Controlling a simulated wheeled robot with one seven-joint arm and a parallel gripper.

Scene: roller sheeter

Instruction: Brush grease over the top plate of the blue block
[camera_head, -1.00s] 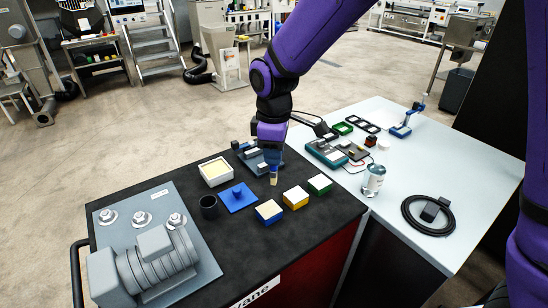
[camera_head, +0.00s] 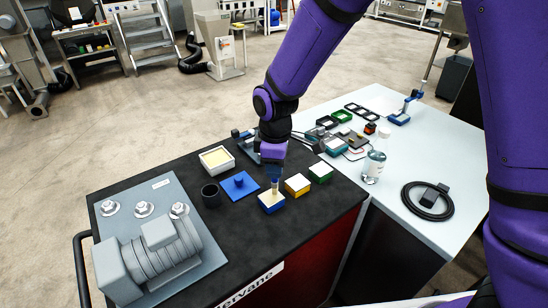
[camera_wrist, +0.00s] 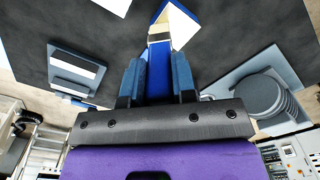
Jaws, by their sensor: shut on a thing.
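The blue block (camera_head: 271,204), with a pale top plate, sits on the black bench top at the front of a row of blocks. My gripper (camera_head: 273,172) is above it, shut on a brush (camera_head: 275,186) that points down with its bristles over the block's top plate. Whether the bristles touch the plate I cannot tell. In the wrist view, the brush (camera_wrist: 159,38) sits between my two blue fingers (camera_wrist: 158,82), its tip overlapping the blue block (camera_wrist: 180,22). A shallow tray with cream-coloured contents (camera_head: 231,163) stands behind and to the left.
A yellow block (camera_head: 297,187) and a green block (camera_head: 321,173) stand to the right of the blue one.

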